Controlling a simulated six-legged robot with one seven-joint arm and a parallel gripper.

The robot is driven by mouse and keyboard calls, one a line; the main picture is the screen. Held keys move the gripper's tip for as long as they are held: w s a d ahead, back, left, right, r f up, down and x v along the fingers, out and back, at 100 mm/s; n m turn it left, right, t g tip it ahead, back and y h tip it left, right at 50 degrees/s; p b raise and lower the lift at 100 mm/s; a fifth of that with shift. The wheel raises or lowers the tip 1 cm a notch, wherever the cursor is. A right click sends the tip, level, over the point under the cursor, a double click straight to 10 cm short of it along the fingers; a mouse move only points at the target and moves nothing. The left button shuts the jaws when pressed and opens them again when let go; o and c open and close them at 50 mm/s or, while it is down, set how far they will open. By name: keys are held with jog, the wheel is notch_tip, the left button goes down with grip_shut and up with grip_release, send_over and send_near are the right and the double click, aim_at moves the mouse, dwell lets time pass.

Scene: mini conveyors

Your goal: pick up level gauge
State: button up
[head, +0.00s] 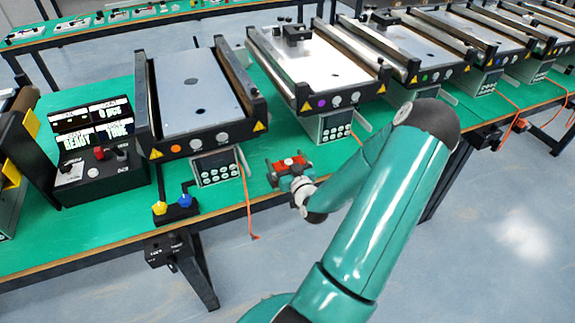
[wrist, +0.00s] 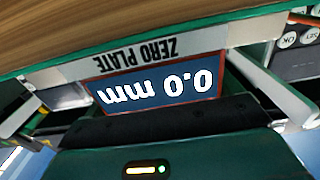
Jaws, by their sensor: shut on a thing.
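The level gauge appears as a small red-topped device (head: 291,162) at the end of my arm in the head view. In the wrist view it is a blue display with a red border (wrist: 155,90) reading 0.0 mm upside down. My gripper (head: 283,172) is shut on the gauge, over the green table in front of the conveyors. In the wrist view my gripper (wrist: 155,98) has pale fingers on both sides of the display. I cannot tell whether the gauge touches the table. A grey strip marked ZERO PLATE (wrist: 130,67) lies along the display's far edge.
The nearest conveyor (head: 195,88) stands left of my gripper, with a keypad box (head: 216,168) at its front. A second conveyor (head: 312,62) is behind. A black control box (head: 103,170) and yellow and blue knobs (head: 174,205) are left. The green table's front edge is close.

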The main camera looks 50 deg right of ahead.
jog(key=shift+r, duration=0.15)
jog(key=shift+r, duration=0.45)
notch_tip(320, 180, up, 2)
jog(key=shift+r, duration=0.1)
jog(key=s+r, duration=0.9)
jog(key=s, duration=0.5)
jog(key=shift+a+r, duration=0.3)
jog(key=shift+r, duration=0.05)
